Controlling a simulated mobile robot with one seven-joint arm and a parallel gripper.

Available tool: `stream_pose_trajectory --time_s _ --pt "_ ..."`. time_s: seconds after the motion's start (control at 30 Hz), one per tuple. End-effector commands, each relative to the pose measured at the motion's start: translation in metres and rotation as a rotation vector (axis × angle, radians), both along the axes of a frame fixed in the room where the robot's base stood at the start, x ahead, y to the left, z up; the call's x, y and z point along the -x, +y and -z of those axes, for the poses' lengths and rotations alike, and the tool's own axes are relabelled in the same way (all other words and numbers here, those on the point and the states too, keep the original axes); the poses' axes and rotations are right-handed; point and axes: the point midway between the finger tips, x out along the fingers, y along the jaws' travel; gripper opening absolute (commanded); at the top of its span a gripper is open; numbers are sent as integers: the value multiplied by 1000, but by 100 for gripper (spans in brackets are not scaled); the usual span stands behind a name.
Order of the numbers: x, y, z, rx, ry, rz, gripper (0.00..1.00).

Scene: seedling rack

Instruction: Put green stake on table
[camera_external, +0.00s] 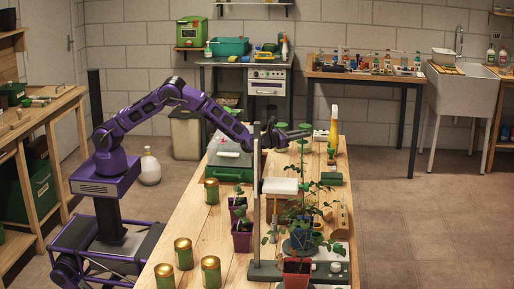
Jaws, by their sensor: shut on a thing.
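My gripper (301,132) is above the back part of the wooden table (208,226), reaching in from the left. It is shut at the top of a thin upright green stake (302,158), seen small among the leaves. The stake's lower part is hidden by a leafy plant (298,207), so I cannot tell whether it is clear of the plant or still standing in a pot.
Several gold-and-green cans (183,253) stand on the table's left side. A grey upright post (257,205) rises near the middle, beside potted seedlings (241,236). A yellow bottle (333,130) stands at the back. Bare wood shows at the front left.

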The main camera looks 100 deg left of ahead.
Motion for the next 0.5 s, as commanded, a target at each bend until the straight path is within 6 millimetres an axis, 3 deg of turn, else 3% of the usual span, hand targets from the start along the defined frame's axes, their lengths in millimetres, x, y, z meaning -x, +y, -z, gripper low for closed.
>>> stream_pose_trajectory --time_s 0.1,0.13,0.27,0.5 --pt "0 0 5 0 0 0 0" --pt "0 0 3 0 0 0 21" --pt "0 0 3 0 0 0 45" --pt "0 0 3 -1 1 0 47"
